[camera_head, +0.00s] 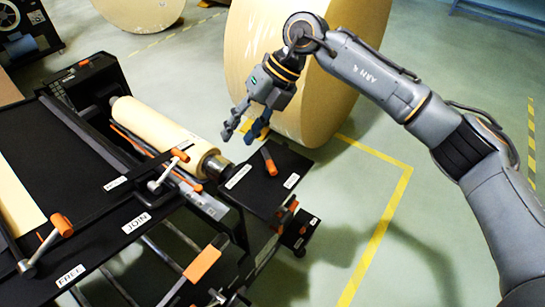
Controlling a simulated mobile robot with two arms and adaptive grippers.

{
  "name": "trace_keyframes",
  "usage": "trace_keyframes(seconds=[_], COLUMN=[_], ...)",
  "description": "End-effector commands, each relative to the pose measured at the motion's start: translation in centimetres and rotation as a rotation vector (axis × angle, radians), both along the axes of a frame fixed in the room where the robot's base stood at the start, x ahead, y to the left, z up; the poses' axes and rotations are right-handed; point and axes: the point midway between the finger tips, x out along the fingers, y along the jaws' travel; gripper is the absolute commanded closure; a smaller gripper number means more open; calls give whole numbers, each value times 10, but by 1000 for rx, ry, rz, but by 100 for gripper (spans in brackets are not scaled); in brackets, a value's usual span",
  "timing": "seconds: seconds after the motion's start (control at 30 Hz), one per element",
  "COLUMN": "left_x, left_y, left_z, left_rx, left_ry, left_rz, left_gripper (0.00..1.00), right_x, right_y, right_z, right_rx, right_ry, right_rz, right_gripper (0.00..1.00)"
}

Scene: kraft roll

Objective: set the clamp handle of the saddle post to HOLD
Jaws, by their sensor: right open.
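The saddle post (262,190) is a black block at the right end of the kraft roll's shaft. Its clamp handle (269,161) is a short orange-gripped lever standing on its top. A white label (238,177) lies left of the handle and another label (291,181) lies right of it; I cannot read either. The handle leans up and left, between the two labels. My right gripper (243,132) is open and empty, above and behind the handle, apart from it. My left gripper is not in view.
A kraft roll (160,135) sits on its shaft left of the post. A large kraft roll (300,95) stands behind my gripper. Floor right of the post is clear.

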Motion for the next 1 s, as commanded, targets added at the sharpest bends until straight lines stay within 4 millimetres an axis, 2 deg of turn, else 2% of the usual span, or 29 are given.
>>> trace_keyframes(seconds=[0.03,0.1,0.2,0.27,0.47,0.8,1.0], left_x=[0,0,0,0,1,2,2], left_y=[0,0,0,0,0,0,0], left_z=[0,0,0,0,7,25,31], left_rx=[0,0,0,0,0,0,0], left_ry=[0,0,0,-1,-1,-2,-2], left_rz=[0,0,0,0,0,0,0], left_gripper=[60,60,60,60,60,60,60], right_x=[15,26,35,37,35,30,28], right_y=[-25,-53,-78,-85,-83,-69,-63], right_z=[5,9,16,16,-3,-72,-103], right_rx=[-119,-249,-357,-388,-398,-394,-392], right_ry=[-32,-52,-65,-67,-63,-62,-64], right_rz=[-24,-57,-90,-99,-99,-97,-96], right_gripper=[60,60,60,60,60,60,60])
